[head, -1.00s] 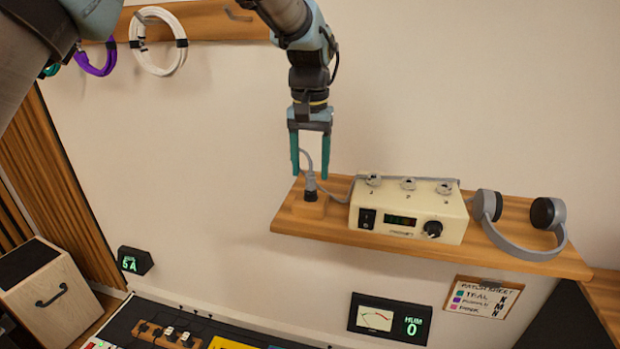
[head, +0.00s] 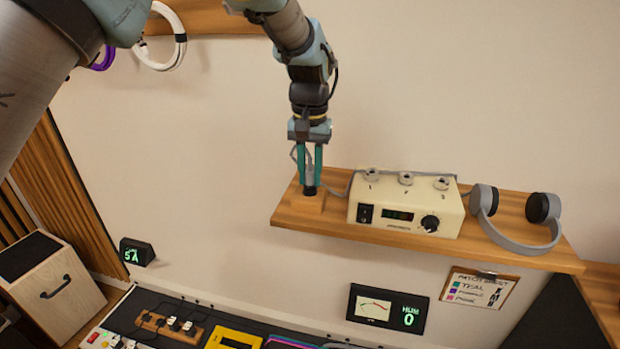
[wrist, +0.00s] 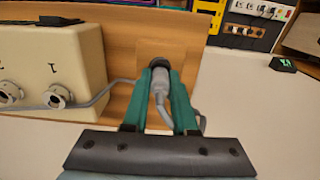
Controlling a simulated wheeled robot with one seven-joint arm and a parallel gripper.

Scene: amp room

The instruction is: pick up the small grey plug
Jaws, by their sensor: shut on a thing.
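The small grey plug (wrist: 160,82) stands upright at the left end of the wooden shelf, with a grey cable running from it. In the head view the plug (head: 309,172) is mostly hidden between the fingers, and its dark lower end rests at a small wooden block (head: 308,203). My gripper (head: 311,182) points down from above with its teal fingers closed on the plug. In the wrist view my gripper (wrist: 161,85) has one finger on each side of the plug's grey body.
A cream box (head: 405,205) with numbered sockets stands on the shelf (head: 505,240) just right of the plug. Grey headphones (head: 510,220) lie further right. The cable runs behind the box. A meter panel (head: 387,308) and clipboard (head: 473,288) are below the shelf.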

